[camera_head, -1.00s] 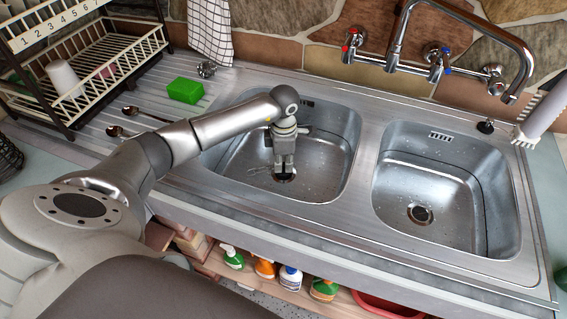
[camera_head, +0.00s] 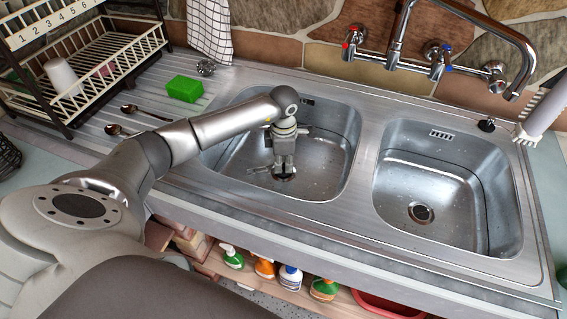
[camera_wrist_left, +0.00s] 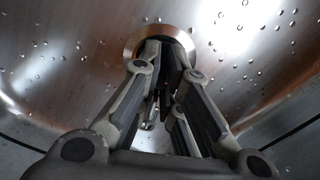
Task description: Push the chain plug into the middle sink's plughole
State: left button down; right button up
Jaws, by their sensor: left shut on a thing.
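My left gripper (camera_head: 284,172) points down into the left of the two basins in the head view, the basin (camera_head: 335,150) being steel and wet with drops. Its fingers are close together on a dark thing, which I take to be the chain plug; the fingers hide most of it. In the left wrist view the fingertips (camera_wrist_left: 165,48) are at the plughole (camera_wrist_left: 134,38), whose coppery rim shows around them. Small shiny bits, perhaps chain, show between the fingers. I cannot tell whether the plug is seated. My right gripper is not in view.
The right basin (camera_head: 455,225) is empty, with an open plughole (camera_head: 420,213). A small black plug (camera_head: 486,125) sits behind it. A tap (camera_head: 460,20) arches above. A green sponge (camera_head: 185,88), spoons (camera_head: 130,110) and a dish rack (camera_head: 80,75) are at left.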

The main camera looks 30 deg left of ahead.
pick_arm(q)
jog(key=c, duration=1.5)
grip_release()
notch_tip(320, 180, up, 12)
jog(key=shift+f, duration=0.1)
jog(key=shift+r, duration=0.2)
